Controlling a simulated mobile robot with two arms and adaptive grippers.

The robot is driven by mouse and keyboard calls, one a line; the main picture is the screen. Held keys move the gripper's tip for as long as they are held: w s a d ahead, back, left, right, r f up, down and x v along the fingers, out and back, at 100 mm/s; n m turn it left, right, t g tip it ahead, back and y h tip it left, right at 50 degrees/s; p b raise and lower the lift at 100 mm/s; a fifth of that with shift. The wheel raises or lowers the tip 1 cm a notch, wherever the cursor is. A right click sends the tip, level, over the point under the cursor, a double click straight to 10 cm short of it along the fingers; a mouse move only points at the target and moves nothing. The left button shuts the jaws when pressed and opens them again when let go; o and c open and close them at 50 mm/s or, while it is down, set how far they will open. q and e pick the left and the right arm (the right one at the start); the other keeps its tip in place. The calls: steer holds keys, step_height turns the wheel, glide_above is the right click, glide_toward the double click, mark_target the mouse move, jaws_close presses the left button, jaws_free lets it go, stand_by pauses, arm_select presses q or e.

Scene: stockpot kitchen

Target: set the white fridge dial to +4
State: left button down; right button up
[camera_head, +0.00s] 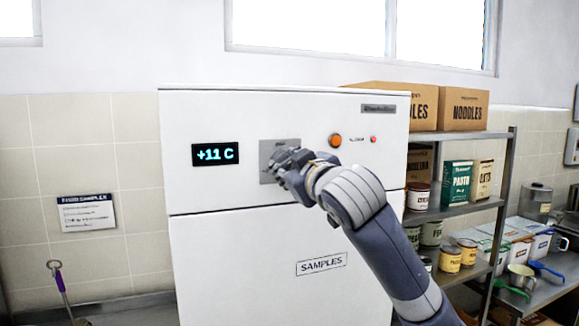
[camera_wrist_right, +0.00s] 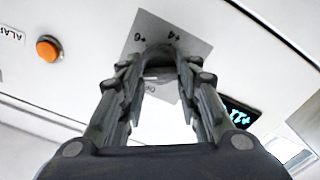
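The white fridge (camera_head: 230,240) stands against the wall, and its display (camera_head: 215,154) reads +11 C. The dial's grey plate (camera_head: 267,150) is right of the display, largely covered by my right gripper (camera_head: 285,163). In the right wrist view, the plate (camera_wrist_right: 190,48) shows +6 and +4 marks. The dark dial knob (camera_wrist_right: 159,52) sits between the fingertips of my right gripper (camera_wrist_right: 159,65), which look closed against its sides. The dial's pointer is not readable. My left gripper is not in view.
An orange button (camera_head: 335,140) and a small red light (camera_head: 373,139) are right of the dial. A SAMPLES label (camera_head: 321,264) is on the lower door. A shelf (camera_head: 475,208) with cans and boxes stands close on the right. A notice (camera_head: 86,212) hangs on the left wall.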

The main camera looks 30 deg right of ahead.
steer(key=shift+m, duration=0.3)
steer(key=m+b, duration=0.1)
steer(key=m, duration=0.3)
steer(key=m+b, duration=0.1)
steer(key=m, duration=0.5)
steer(key=shift+r+m+b, duration=0.1)
steer(key=shift+m+b, duration=0.3)
steer(key=m, duration=0.6)
steer(key=shift+b, duration=0.4)
steer(key=m, duration=0.6)
steer(key=shift+m, duration=0.3)
steer(key=o, duration=1.1)
steer(key=shift+s, duration=0.15)
